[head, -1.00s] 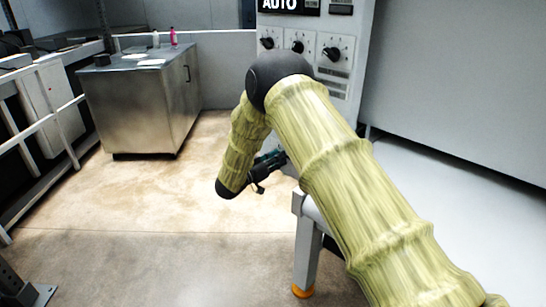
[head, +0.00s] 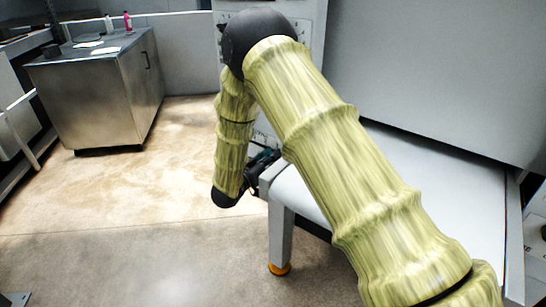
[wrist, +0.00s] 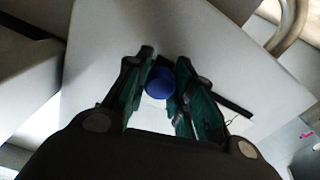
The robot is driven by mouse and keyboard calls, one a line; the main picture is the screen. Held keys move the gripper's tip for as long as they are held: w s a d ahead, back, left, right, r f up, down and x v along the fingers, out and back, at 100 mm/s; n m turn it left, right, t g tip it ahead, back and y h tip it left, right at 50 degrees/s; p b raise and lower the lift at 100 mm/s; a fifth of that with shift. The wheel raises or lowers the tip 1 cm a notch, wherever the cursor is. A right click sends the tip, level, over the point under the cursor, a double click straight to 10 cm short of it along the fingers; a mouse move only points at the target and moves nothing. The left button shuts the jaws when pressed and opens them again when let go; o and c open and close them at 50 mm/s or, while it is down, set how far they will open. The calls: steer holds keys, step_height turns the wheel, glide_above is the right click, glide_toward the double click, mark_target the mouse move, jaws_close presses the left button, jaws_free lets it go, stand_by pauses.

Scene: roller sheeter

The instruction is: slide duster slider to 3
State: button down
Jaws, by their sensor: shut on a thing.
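In the wrist view a round blue knob (wrist: 160,82), which looks like the slider's handle, sits between the two green-padded fingers of my gripper (wrist: 161,84). The fingers are shut on it. A dark slot (wrist: 234,106) runs out to the right from beside the fingers on the pale panel (wrist: 100,50). Any scale numbers are not readable. In the head view my gripper (head: 258,168) is low beside the grey machine, largely behind my arm, and the knob is hidden there.
The machine's long pale table (head: 440,180) stretches to the right, on a leg with an orange foot (head: 279,268). A steel cabinet (head: 100,95) with bottles stands at the back left. The floor (head: 130,200) between is clear.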

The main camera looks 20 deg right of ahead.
steer(key=shift+s+d+f, duration=0.1)
steer(key=shift+s+f, duration=0.05)
steer(key=c, duration=1.2)
jaws_free()
steer(key=shift+s+d, duration=0.1)
steer(key=shift+s, duration=0.05)
steer(key=shift+a, duration=0.2)
steer(key=v, duration=1.1)
steer(key=shift+s+a, duration=0.15)
steer(key=shift+a, duration=0.2)
